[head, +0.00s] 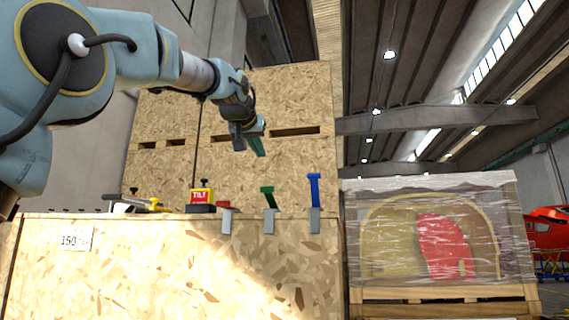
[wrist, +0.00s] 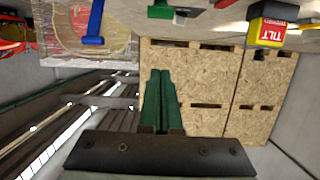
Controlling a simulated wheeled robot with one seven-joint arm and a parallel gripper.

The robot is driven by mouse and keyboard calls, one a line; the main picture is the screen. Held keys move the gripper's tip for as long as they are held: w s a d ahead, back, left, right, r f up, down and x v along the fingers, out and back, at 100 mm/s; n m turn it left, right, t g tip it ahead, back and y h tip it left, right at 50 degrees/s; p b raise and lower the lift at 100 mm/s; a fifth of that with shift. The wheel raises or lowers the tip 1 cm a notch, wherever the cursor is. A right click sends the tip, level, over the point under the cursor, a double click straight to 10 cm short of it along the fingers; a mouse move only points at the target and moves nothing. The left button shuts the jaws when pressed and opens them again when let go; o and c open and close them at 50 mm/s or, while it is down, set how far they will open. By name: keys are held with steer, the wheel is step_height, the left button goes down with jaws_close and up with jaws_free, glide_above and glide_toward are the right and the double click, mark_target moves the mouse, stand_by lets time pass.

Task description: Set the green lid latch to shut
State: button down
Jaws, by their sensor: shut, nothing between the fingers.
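The green lid latch (head: 268,196) stands on the crate's top front edge, between the red latch (head: 226,205) and the blue latch (head: 315,188). Its lever is raised, with the head pointing left, above a grey bracket. My gripper (head: 261,152) is above and apart from it, its green fingers shut and empty, pointing down. In the wrist view, which looks upside down, my shut fingers (wrist: 160,74) point toward the green latch (wrist: 160,11) at the top edge. The blue latch (wrist: 95,24) shows at upper left. The blue lever stands taller than the green; the red one sits low.
The wooden crate (head: 150,270) carries a yellow and black box marked TILT (head: 201,196) and a yellow-handled tool (head: 140,203). Taller crates (head: 290,95) stand behind. A wrapped pallet load (head: 435,230) stands to the right. Air around my gripper is free.

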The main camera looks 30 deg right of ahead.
steer(key=p, duration=0.5)
glide_above(271, 199)
steer(key=s+a, duration=0.1)
steer(key=a, duration=0.1)
steer(key=f, duration=0.2)
steer(key=shift+s+d+f, duration=0.15)
steer(key=shift+s+f, duration=0.05)
steer(key=shift+f, duration=0.15)
steer(key=shift+s+a+f, duration=0.2)
steer(key=shift+f, duration=0.4)
steer(key=shift+s+a+f, duration=0.15)
steer(key=shift+f, duration=0.4)
steer(key=shift+s+a+f, duration=0.15)
steer(key=shift+f, duration=0.3)
steer(key=shift+s+a+f, duration=0.1)
steer(key=shift+f, duration=0.3)
